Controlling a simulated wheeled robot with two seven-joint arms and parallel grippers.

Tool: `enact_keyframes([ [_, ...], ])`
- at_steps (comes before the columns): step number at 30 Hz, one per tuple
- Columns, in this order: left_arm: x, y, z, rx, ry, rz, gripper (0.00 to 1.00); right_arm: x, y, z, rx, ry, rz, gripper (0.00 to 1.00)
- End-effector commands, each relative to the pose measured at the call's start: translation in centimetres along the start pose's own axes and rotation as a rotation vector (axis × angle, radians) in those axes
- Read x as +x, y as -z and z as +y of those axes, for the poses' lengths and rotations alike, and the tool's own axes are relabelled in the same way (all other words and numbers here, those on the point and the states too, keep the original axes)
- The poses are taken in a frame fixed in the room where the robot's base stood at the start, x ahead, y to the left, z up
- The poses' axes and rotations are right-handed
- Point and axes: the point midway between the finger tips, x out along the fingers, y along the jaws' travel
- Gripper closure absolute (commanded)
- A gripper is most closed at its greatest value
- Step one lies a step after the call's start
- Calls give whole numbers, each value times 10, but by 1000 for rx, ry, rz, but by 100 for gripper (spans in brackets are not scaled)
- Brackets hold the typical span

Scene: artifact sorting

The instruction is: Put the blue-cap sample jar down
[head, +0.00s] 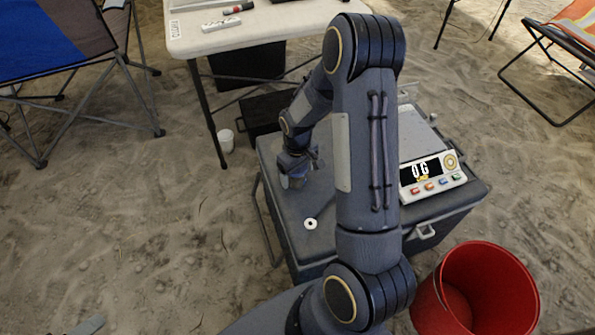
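My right arm reaches across the middle of the head view to the top of a dark grey case (345,238). My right gripper (298,172) is small and low over the left part of the case lid. The wrist and arm partly cover it, so its fingers are hard to make out. I cannot clearly pick out the blue-cap sample jar; anything between the fingers is hidden or too small to tell. A grey piece at the bottom left edge may be part of my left gripper (88,326); its opening does not show.
A digital scale (432,176) reading "0G" stands on the case's right side. A small white ring (311,224) lies on the lid. A red bucket (478,290) stands at lower right. A white table (270,30), a white cup (226,140) and folding chairs are around. Sand at left is open.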

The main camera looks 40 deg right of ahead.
Motion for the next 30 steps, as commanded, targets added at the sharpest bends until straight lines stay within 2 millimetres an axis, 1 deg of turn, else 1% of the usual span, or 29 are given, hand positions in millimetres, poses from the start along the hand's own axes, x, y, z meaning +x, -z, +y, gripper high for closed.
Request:
enact_keyframes([
  [7,0,0,0,0,0,0,23,-1,0,0,0,0,0,23],
  [11,-4,2,2,0,0,0,23,-9,0,0,0,0,1,23],
  [14,-8,4,4,0,0,0,23,-25,1,0,0,-1,4,23],
  [21,-21,11,10,0,0,0,23,-78,1,0,-1,-1,5,23],
  [24,-25,13,11,0,0,0,23,-97,1,0,-1,-1,4,23],
  [27,-28,14,13,0,0,0,23,-110,1,0,0,-1,2,23],
  [30,-29,15,13,0,0,0,23,-119,0,0,0,0,2,23],
])
